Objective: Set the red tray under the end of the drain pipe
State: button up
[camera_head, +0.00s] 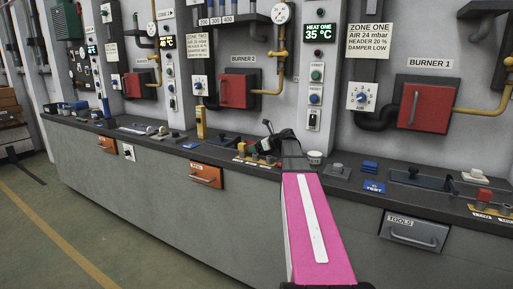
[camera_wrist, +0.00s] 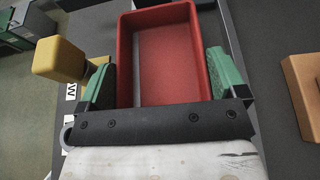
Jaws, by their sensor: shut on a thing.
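The red tray (camera_wrist: 127,62) is an open, shallow, rectangular box in the wrist view. My gripper (camera_wrist: 162,78) has one green pad on each side of it and is shut on its side walls. The tray's inside looks empty. In the head view my gripper (camera_head: 264,142) is over the long grey counter, and the tray is mostly hidden there. Dark pipe bends come out of the wall, one below the Burner 1 dial (camera_head: 378,118). I cannot tell which one is the drain pipe.
The counter (camera_head: 335,200) carries switches, a small white cup (camera_head: 314,157), blue blocks (camera_head: 370,166) and a yellow bottle (camera_head: 200,122). In the wrist view a yellow block (camera_wrist: 58,60) is close on the left and an orange-brown block (camera_wrist: 303,92) is on the right.

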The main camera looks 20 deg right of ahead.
jog(key=shift+f, duration=0.1)
jog(key=o, duration=0.9)
